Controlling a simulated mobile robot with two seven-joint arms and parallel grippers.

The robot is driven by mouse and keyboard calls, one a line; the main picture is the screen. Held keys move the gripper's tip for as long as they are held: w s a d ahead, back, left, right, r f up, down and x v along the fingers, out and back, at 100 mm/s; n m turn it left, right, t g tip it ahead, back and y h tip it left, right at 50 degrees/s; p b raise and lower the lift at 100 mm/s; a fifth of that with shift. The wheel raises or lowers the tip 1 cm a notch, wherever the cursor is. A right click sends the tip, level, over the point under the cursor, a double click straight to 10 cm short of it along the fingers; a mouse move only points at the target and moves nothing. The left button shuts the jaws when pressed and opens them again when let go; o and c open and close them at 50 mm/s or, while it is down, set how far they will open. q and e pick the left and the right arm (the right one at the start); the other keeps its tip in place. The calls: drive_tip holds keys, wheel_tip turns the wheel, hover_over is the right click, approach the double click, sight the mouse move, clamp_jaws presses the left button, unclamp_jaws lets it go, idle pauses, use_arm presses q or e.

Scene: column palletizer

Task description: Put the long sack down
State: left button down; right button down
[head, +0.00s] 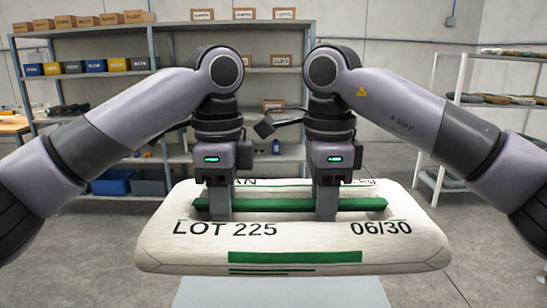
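The long sack (300,256) is off-white with green bars and the black print "LOT 225" and "06/30". It lies level across the middle of the head view, with floor showing around it, and appears to hang clear of the floor. My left gripper (219,207) and my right gripper (326,207) both point straight down onto its upper face, at the green strip (272,204). Both appear shut on the sack, left of centre and right of centre. The fingertips are partly hidden against the strip.
A pale grey flat surface (280,293) shows below the sack's near edge; its height is unclear. Behind stands a grey shelf unit (155,50) with boxes and bins. A white rack (445,110) with sacks is at the right. Grey concrete floor (90,255) is open on both sides.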

use_arm(q)
drive_tip(key=shift+s+d, duration=0.1)
use_arm(e)
drive_tip(key=shift+a+r, duration=0.1)
drive_tip(key=shift+r, duration=0.05)
